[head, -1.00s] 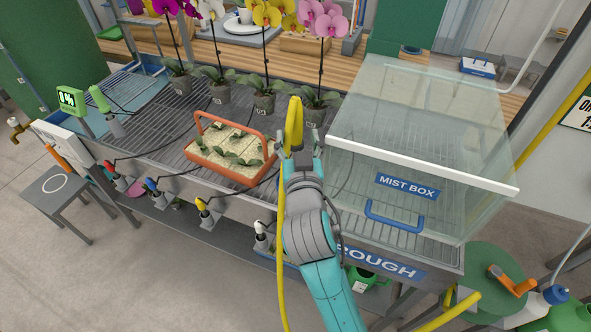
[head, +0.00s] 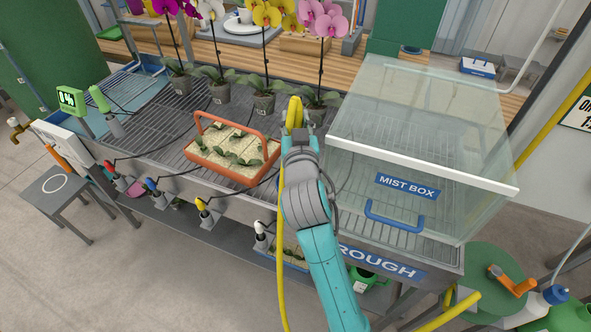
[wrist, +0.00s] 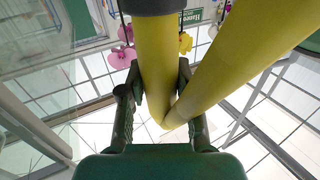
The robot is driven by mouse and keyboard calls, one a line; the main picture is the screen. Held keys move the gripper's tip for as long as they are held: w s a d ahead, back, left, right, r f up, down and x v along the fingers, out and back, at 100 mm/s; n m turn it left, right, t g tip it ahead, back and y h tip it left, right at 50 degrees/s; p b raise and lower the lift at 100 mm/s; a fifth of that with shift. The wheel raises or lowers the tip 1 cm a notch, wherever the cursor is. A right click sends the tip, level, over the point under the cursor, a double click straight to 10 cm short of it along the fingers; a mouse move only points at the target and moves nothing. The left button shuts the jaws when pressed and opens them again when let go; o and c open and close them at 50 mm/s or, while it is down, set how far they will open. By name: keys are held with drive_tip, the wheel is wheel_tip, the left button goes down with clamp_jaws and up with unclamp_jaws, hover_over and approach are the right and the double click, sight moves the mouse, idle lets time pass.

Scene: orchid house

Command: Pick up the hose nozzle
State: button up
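The hose nozzle (head: 294,112) is yellow and stands up at the end of my gripper (head: 298,134), above the trough's slatted top. In the wrist view the yellow nozzle (wrist: 156,60), with a dark collar at its top, lies between the two fingers of my gripper (wrist: 158,76). The fingers appear closed against its sides. The yellow hose (head: 281,230) bends back from the nozzle and hangs down along the left side of my arm. My gripper and wrist hide the lower part of the nozzle in the head view.
The clear mist box (head: 425,140) stands close on the right. An orange-handled tray of seedlings (head: 232,176) is just left of my gripper. Several potted orchids (head: 264,104) stand behind it. Coloured valves (head: 205,212) line the front edge of the trough.

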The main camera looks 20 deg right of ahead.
clamp_jaws()
drive_tip(key=shift+r, duration=0.1)
drive_tip(key=shift+r, duration=8.2)
drive_tip(key=w+a, duration=0.6)
drive_tip(key=a, duration=0.1)
drive_tip(key=shift+w+a, duration=0.25)
drive_tip(key=shift+a, duration=0.05)
drive_tip(key=shift+w, duration=0.1)
drive_tip(key=shift+w+a, duration=1.2)
drive_tip(key=shift+a, duration=0.25)
